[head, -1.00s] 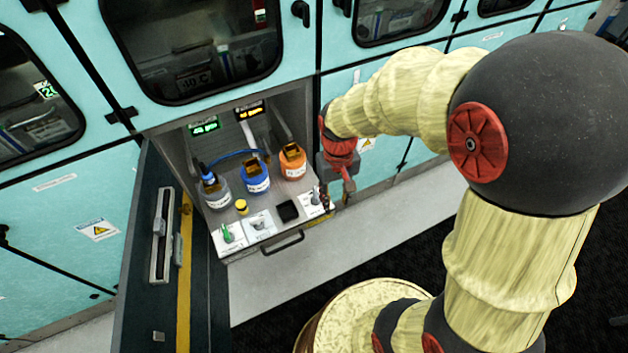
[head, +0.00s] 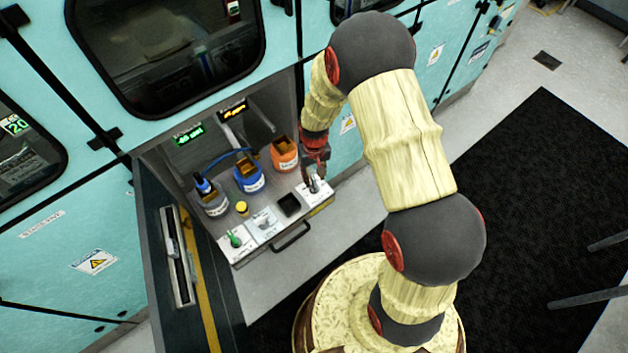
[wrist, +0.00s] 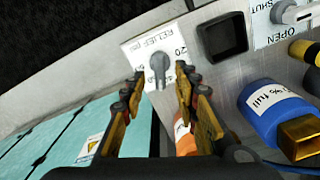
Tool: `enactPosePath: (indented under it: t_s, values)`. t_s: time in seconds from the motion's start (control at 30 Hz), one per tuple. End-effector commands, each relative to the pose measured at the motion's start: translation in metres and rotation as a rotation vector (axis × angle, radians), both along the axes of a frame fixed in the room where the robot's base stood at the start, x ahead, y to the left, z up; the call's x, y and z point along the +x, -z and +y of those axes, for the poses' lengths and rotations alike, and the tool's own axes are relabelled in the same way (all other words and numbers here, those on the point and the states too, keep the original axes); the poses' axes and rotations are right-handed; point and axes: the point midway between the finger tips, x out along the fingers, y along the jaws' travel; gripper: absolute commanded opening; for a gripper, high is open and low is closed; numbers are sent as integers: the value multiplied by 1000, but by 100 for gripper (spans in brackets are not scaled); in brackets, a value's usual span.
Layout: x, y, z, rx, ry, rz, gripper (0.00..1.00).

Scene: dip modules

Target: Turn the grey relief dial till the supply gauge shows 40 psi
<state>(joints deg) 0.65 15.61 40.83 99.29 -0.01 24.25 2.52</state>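The grey relief dial (wrist: 159,66) stands on a white plate marked RELIEF psi (wrist: 135,50) in the wrist view, with 20 and a partly covered 40 beside it. Its knob points roughly toward my gripper. My gripper (wrist: 160,76) is open, its fingertips on either side of the dial's near end, with no clear contact. In the head view my gripper (head: 314,181) is over the right end of the shelf, partly covering the dial. A green display (head: 190,135) and an amber display (head: 233,111) are lit at the back; their readings are too small to be sure of, and which is the supply gauge is unclear.
Orange (head: 285,156), blue (head: 248,178) and grey (head: 214,205) bottles stand behind the controls. A black square recess (head: 289,205), a middle plate (head: 264,224) and a green-handled valve (head: 235,239) lie left of the dial. A drawer handle (head: 291,237) juts out in front.

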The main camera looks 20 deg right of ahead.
Motion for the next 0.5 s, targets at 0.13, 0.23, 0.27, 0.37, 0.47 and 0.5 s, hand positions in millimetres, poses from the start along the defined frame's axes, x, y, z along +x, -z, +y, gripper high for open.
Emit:
enactPosePath:
  t_s: [0.13, 0.23, 0.27, 0.37, 0.47, 0.5]
  values:
    - [0, 20, 0, 0, 0, 1, 30]
    - [0, 26, 0, 0, 0, 1, 30]
    - [0, 27, 0, 0, 0, 1, 30]
    - [0, 28, 0, 0, 0, 1, 30]
    - [0, 28, 0, 0, 0, 0, 30]
    - [0, 28, 0, 0, 0, 0, 30]
